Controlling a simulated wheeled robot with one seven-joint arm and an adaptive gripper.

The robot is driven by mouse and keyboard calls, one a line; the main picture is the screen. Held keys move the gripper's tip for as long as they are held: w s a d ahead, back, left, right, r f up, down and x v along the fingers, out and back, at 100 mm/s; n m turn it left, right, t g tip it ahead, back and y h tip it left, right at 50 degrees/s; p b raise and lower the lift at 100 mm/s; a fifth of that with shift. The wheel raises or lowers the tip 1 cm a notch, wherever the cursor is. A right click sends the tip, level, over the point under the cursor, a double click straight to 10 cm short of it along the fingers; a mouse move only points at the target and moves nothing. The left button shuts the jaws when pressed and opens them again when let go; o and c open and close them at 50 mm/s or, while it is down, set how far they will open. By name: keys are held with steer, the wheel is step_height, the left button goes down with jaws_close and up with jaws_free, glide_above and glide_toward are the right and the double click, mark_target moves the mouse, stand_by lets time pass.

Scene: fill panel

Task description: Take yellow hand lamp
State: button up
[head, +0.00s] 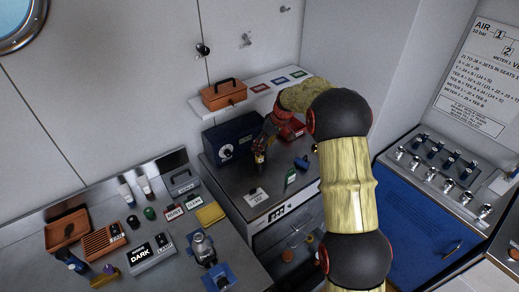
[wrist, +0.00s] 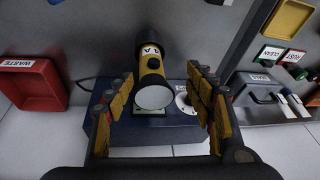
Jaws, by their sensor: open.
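The yellow hand lamp (wrist: 154,64) shows in the wrist view, with a dark head, a pale round lens and a label with a letter on its body. It lies between the two fingers of my gripper (wrist: 160,78), with a visible gap on both sides. The fingers are open and hold nothing. In the head view my gripper (head: 262,148) is over the grey worktop, in front of the dark blue box. The lamp cannot be told apart from the fingers there.
The dark blue box (head: 228,140) with a white dial stands close by the lamp. A red waste tray (wrist: 30,84) is at the left in the wrist view. An orange toolbox (head: 224,94) sits on the shelf above. Labelled items crowd the left bench (head: 235,262).

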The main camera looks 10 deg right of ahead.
steer(key=shift+w+f+n, duration=0.2)
steer(key=shift+w+n, duration=0.3)
steer(key=shift+w, duration=0.25)
steer(key=shift+w+n, duration=0.35)
steer(key=shift+n, duration=0.05)
steer(key=shift+w+r+n+t, duration=0.1)
steer(key=shift+r+n+t, duration=0.1)
steer(key=shift+n+t, duration=0.15)
steer(key=x, duration=0.7)
steer(key=shift+w+a+f, duration=0.1)
steer(key=shift+a+f, duration=0.1)
steer(key=shift+a, duration=0.05)
steer(key=shift+c, duration=1)
steer(key=c, duration=1.1)
steer(key=shift+r, duration=0.1)
jaws_close()
